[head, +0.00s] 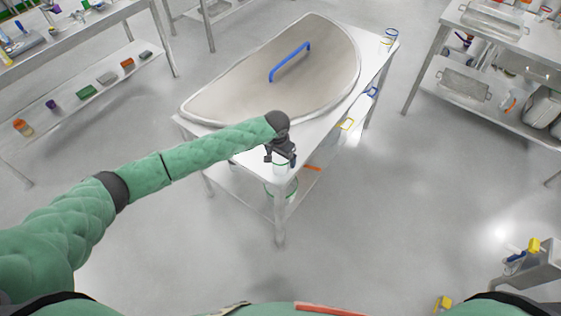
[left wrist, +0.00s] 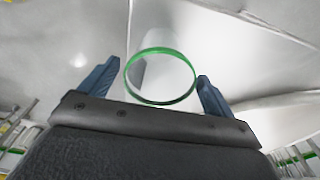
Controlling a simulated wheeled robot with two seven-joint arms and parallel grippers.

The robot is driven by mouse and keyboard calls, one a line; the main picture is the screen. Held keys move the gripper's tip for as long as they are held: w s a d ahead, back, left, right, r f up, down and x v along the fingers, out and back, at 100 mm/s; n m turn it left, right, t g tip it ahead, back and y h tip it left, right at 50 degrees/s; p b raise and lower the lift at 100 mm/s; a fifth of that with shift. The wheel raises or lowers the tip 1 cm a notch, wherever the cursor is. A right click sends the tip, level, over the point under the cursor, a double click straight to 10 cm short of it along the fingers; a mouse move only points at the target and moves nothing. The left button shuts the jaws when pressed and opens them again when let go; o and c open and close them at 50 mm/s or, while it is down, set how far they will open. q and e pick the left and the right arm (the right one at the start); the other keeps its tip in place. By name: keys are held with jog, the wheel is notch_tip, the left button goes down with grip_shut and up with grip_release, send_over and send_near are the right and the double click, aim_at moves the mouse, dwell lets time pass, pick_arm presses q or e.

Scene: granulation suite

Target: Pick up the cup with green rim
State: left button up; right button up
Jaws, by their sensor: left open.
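The cup with green rim (head: 281,170) stands at the near corner of the white table (head: 327,122), partly hidden by my left gripper (head: 281,158). In the left wrist view the cup (left wrist: 162,98) is clear, with its round green rim facing the camera. My left gripper (left wrist: 157,76) is open there, with one dark blue finger on each side of the cup. Small gaps show between the fingers and the rim, and I cannot tell whether either touches. My right gripper is not in view.
A large half-round metal lid (head: 235,75) with a blue handle (head: 290,61) covers much of the table. A blue-rimmed cup (head: 389,38) stands at its far right corner. Metal shelving stands on the left and right. The floor (head: 400,220) right of the table is clear.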

pick_arm(q)
jog(key=shift+f, duration=0.15)
jog(key=c, duration=1)
jog(key=shift+c, duration=0.2)
